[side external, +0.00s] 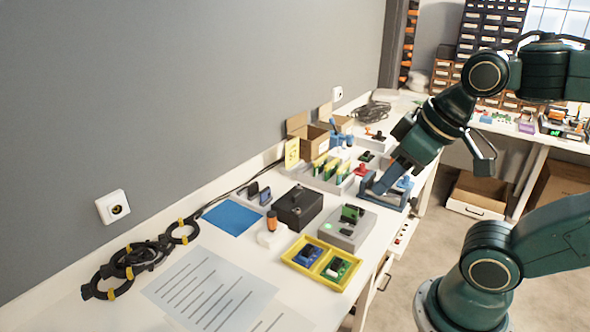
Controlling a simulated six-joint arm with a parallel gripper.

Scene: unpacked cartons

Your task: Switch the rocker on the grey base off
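A grey base (333,234) sits on the white bench, right of the middle in the side external view. It carries an upright green part (350,213), a dark low part (346,232) and a small bright green spot (327,225). Which part is the rocker, and which way it is tipped, is too small to tell.
A black box (298,207) and an orange-handled item on a white block (271,235) stand left of the base. A yellow tray (294,265) lies in front. Racked green boards (330,168) and open cartons (313,142) stand behind. Paper (210,290) and coiled cable (128,262) lie left.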

